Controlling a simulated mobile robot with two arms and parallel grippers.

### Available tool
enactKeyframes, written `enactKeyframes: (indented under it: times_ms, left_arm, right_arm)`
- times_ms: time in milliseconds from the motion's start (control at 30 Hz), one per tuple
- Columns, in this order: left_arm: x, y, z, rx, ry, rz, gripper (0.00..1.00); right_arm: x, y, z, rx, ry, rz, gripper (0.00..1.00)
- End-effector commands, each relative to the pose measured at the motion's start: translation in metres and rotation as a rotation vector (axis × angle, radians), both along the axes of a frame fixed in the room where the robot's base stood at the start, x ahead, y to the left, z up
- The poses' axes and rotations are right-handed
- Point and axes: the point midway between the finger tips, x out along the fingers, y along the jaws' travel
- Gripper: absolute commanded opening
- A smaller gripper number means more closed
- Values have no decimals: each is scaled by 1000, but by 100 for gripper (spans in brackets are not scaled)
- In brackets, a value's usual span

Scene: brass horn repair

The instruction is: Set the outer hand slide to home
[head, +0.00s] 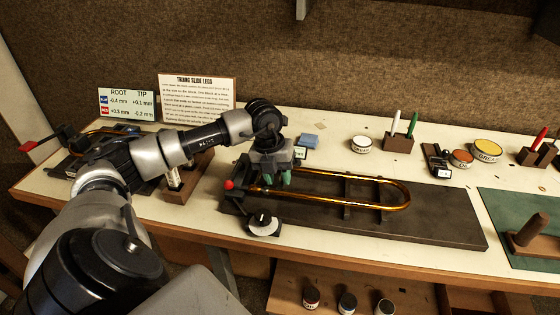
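The outer hand slide (385,206) is a long brass U-shaped tube lying on a dark board (450,222), its rounded bow to the right. Its straight legs run left, toward a fixture with a red knob (229,185). My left gripper (278,180) points down over the left part of the slide. Its two green-tipped fingers show apart at the tubes; whether they touch the brass is hidden. My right gripper is not in view.
A black dial block (263,222) sits in front of the board. Behind are a blue block (309,141), a white tin (361,144) and a pen holder (398,142). Signs (197,98) stand at the back left. A green mat (515,215) lies at right.

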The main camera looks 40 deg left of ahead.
Motion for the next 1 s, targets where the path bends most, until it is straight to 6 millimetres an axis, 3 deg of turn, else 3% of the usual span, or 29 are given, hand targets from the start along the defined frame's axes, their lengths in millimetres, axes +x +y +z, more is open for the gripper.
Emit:
enactKeyframes:
  times_ms: [167, 367, 467, 800, 1000]
  left_arm:
    - [0, -1, 0, -1, 0, 0, 41]
    - [0, 0, 3, -2, 0, 0, 41]
    - [-1, 2, 14, 0, -3, 2, 41]
    - [-8, 14, 79, -1, -4, 2, 41]
    - [-11, 18, 102, -2, -2, 1, 41]
  right_arm:
    - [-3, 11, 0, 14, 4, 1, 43]
    - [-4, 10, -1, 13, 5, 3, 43]
    - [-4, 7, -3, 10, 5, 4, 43]
    - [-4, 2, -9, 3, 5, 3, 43]
    - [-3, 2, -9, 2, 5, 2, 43]
